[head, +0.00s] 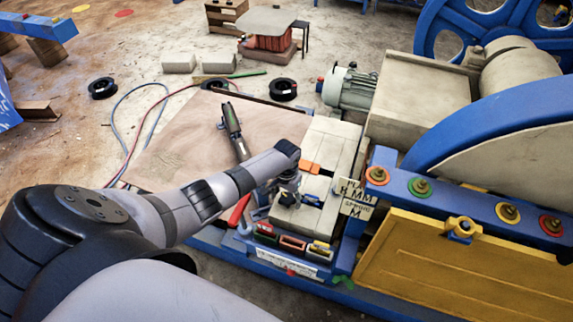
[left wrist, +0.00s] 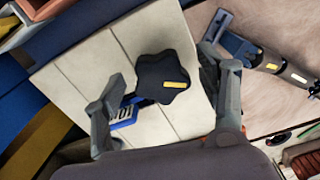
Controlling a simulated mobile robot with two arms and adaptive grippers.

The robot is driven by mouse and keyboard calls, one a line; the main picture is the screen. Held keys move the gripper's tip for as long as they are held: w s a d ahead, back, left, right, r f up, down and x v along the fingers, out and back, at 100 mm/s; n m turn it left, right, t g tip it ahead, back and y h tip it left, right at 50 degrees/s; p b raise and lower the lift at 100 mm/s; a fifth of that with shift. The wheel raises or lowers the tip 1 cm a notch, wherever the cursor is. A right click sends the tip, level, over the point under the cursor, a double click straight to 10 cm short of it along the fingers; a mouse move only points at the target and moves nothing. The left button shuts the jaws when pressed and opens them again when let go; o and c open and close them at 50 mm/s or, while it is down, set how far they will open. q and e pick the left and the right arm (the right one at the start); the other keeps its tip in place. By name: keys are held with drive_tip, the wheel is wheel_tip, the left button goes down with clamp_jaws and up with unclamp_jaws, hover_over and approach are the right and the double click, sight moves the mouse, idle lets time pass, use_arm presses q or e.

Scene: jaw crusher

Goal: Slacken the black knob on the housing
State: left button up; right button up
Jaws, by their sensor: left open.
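The black lobed knob (left wrist: 163,78) with a yellow mark sits on the pale panelled housing (left wrist: 75,84) in the left wrist view. In the head view the knob (head: 289,199) is small, on the pale housing (head: 336,146) beside the crusher. My left gripper (left wrist: 163,75) is open, one finger on each side of the knob in the picture, with gaps to both. Whether the fingertips reach down to its height I cannot tell. In the head view my left gripper (head: 286,181) is just above the knob, partly hidden by my wrist. My right gripper is not in view.
A small blue item (left wrist: 124,114) lies close to the knob and the left finger. A dark grey tool (head: 232,120) lies on the brown mat (head: 185,130). A sign (head: 355,197) stands right of the housing, and coloured bins (head: 292,244) line its front.

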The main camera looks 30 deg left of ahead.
sight(286, 199)
use_arm(q)
drive_tip(key=shift+r, duration=0.1)
wheel_tip(286, 199, up, 12)
idle(0.5)
